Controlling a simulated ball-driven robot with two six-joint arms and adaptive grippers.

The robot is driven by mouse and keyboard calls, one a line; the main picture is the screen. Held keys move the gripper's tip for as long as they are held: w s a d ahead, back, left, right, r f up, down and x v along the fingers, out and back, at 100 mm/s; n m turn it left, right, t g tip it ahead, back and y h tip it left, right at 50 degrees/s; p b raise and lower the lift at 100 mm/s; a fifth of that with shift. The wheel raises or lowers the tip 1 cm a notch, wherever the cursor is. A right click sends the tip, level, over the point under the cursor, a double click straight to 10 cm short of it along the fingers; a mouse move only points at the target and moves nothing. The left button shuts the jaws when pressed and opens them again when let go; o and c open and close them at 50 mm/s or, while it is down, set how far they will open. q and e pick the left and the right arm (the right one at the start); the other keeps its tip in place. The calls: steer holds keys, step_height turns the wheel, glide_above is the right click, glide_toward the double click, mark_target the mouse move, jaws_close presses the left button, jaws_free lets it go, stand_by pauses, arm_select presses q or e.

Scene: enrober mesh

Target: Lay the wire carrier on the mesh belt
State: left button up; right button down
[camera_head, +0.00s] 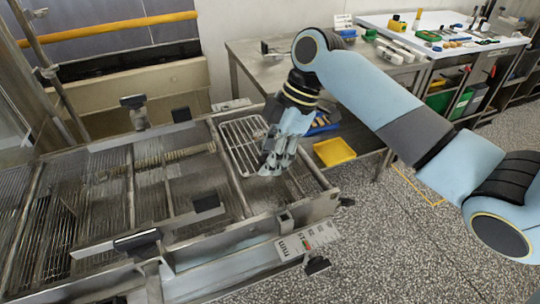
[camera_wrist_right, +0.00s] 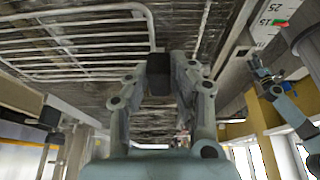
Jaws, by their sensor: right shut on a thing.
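The wire carrier (camera_head: 241,133) is a pale metal wire grid with a rounded frame, over the right end of the mesh belt (camera_head: 95,190) in the head view. It also shows at upper left in the right wrist view (camera_wrist_right: 60,50). My right gripper (camera_head: 270,170) is shut on the carrier's near right side, its fingers pointing down; the fingers (camera_wrist_right: 158,75) partly hide the held wire. I cannot tell whether the carrier touches the belt. A small light-blue gripper, likely my left (camera_wrist_right: 262,72), is blurred at right in the wrist view; its jaws are unclear.
Metal side rails with dark knobs (camera_head: 137,241) frame the belt, and a label plate with a scale (camera_head: 308,240) is on the near rail. A yellow tray (camera_head: 334,151) lies beyond the right end. A steel table (camera_head: 262,66) stands behind.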

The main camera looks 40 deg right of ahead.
steer(key=shift+f, duration=0.25)
steer(key=c, duration=1.1)
jaws_free()
steer(key=shift+c, duration=0.2)
arm_select(q)
steer(key=shift+s, duration=0.7)
steer(key=shift+w+f+b, duration=0.15)
steer(key=shift+f+b, duration=0.5)
steer(key=shift+b, duration=0.05)
arm_select(e)
steer(key=v, duration=1.2)
steer(key=shift+s+f, duration=0.1)
steer(key=shift+s, duration=0.05)
